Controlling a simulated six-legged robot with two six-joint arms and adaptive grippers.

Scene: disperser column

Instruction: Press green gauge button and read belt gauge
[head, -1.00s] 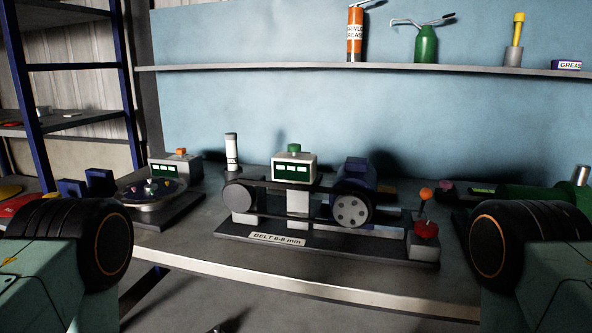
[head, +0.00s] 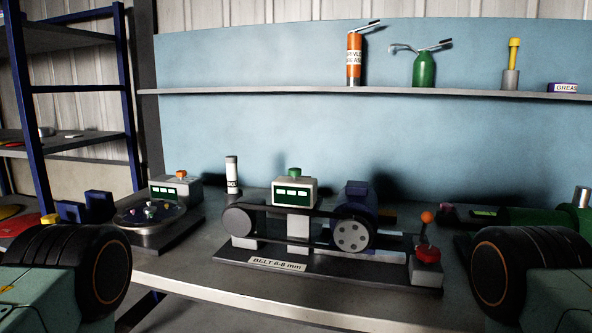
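The belt gauge is a white box (head: 294,195) with a dark green display, standing at the middle of the bench behind the belt. Its green button (head: 295,172) sits on top and looks raised. The display shows several light segments, too small to read. The belt rig has a grey pulley (head: 238,222), a larger pulley (head: 352,236) on a blue motor (head: 357,197), and a label (head: 277,265) reading "BELT 6-8 mm". Neither gripper is in view; only dark round parts of my arms show at the lower left and lower right.
A second gauge box with an orange button (head: 180,174) and a round tray (head: 150,218) are on the left. A white cylinder (head: 232,174) stands behind the belt. A shelf (head: 300,91) runs above.

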